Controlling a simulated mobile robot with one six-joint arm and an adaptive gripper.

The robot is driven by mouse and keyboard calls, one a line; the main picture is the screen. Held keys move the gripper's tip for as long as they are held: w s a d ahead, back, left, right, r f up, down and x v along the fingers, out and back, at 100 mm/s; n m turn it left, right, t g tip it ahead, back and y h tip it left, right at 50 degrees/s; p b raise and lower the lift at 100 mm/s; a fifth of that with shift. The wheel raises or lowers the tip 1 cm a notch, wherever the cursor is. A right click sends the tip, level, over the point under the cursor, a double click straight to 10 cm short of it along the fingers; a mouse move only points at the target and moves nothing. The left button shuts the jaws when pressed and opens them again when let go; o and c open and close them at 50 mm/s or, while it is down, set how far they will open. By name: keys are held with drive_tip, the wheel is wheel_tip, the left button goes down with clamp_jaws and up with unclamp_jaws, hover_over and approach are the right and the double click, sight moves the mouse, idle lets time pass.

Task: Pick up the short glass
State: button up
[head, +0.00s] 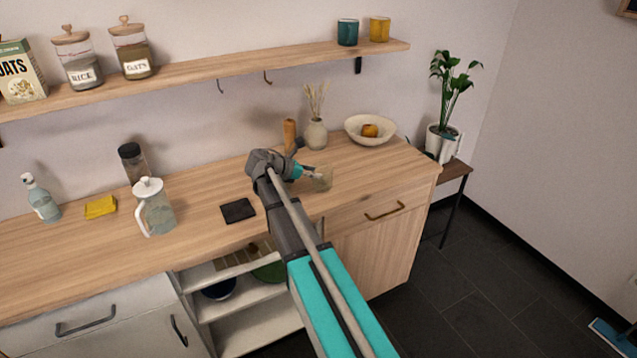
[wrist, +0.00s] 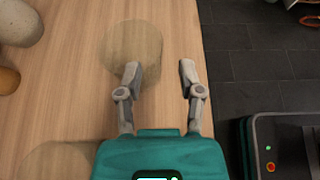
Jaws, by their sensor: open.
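The short glass (head: 322,181) is clear and stands on the wooden counter toward its right end, just right of my gripper (head: 306,174) in the head view. In the wrist view the glass (wrist: 128,40) shows as a faint round outline beyond the fingers. My gripper (wrist: 158,70) is open, with nothing seen held between its fingers. The left fingertip overlaps the near right part of the glass outline, and the right fingertip is to the right of it. I cannot tell whether the left finger touches the glass.
A vase (head: 315,134) and a wooden mill (head: 290,137) stand behind my gripper. A bowl (head: 357,137) holds an orange item. A black coaster (head: 238,211) and a glass pitcher (head: 155,208) are to the left. The counter's front edge (wrist: 196,60) lies close to the right finger.

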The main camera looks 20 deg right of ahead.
drive_tip(key=shift+b+x, duration=1.05)
drive_tip(key=shift+x, duration=1.55)
clamp_jaws()
